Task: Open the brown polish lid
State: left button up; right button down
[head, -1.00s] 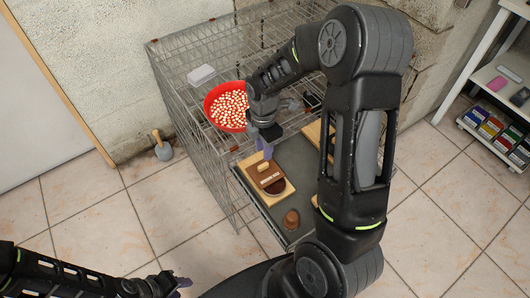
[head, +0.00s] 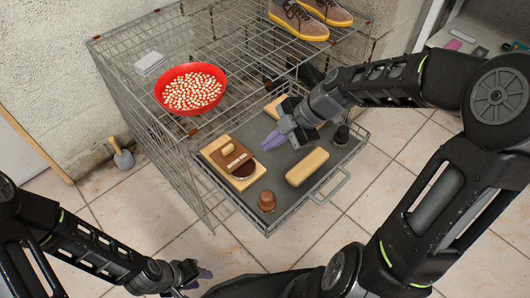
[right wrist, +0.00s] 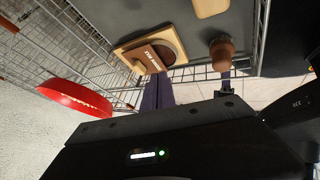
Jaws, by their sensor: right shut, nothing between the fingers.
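The brown polish lid (head: 232,157), a brown square plate with a pale wooden handle (head: 228,148), lies on a light wooden box (head: 243,184). Part of a dark round well (head: 244,169) shows beside it. In the right wrist view the lid (right wrist: 141,59) carries pale lettering, and part of the well (right wrist: 171,50) is uncovered. My right gripper (head: 272,139) is shut and empty, right of the lid in the head view. Its purple fingers (right wrist: 158,84) appear close to the lid in the wrist view; contact cannot be told. My left gripper (head: 203,275) is low at the front, its jaw opening unclear.
The box sits on a grey pull-out tray (head: 296,196) of a wire cage (head: 150,100). The tray also holds a brown knobbed piece (head: 267,201), a wooden block (head: 307,167) and a black knobbed piece (head: 341,134). A red bowl (head: 160,91) and shoes (head: 300,20) are on top.

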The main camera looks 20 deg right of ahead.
jog(key=shift+a+r+n, duration=0.15)
jog(key=shift+n, duration=0.55)
jog(key=b, duration=0.2)
send_near(229, 156)
jog(key=f, duration=0.1)
jog(key=s+f, duration=0.1)
jog(key=f, duration=0.1)
jog(key=s+a+f, duration=0.1)
jog(key=shift+s+f, duration=0.15)
jog(key=shift+s, duration=0.1)
jog(key=w, duration=0.1)
jog(key=w+a+p, duration=0.1)
jog(key=w, duration=0.1)
jog(key=shift+w+a, duration=0.2)
jog(key=shift+w, duration=0.3)
jog(key=shift+f, duration=0.1)
